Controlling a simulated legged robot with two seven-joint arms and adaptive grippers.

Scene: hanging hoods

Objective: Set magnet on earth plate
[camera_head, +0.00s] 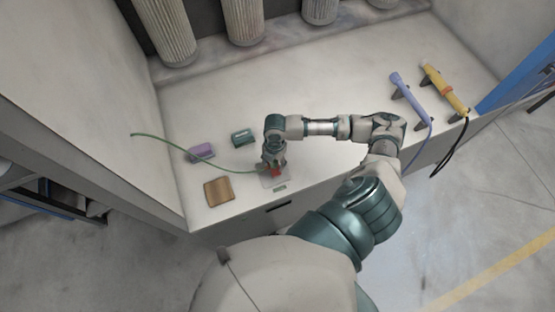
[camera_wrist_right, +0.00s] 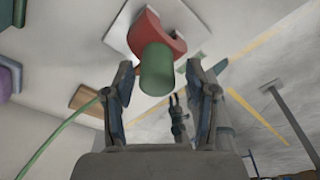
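The magnet, a red horseshoe-shaped piece (camera_head: 275,173) with a green cylindrical handle (camera_wrist_right: 157,70), is at the pale square earth plate (camera_head: 284,181) near the bench's front edge. In the right wrist view its red part (camera_wrist_right: 146,32) lies against the light plate (camera_wrist_right: 118,33); full contact cannot be confirmed. My right gripper (camera_head: 270,166) is above the magnet and partly hides it. Its fingers (camera_wrist_right: 158,68) are spread on both sides of the handle's end, with visible gaps. A green cable (camera_head: 165,145) runs left from the gripper area. My left gripper is not in view.
Left of the plate are a brown wooden block (camera_head: 218,191), a purple block (camera_head: 200,151) and a dark green block (camera_head: 242,138). Purple (camera_head: 409,95) and yellow (camera_head: 443,87) tools with cables rest on stands at right. The bench's middle back is clear.

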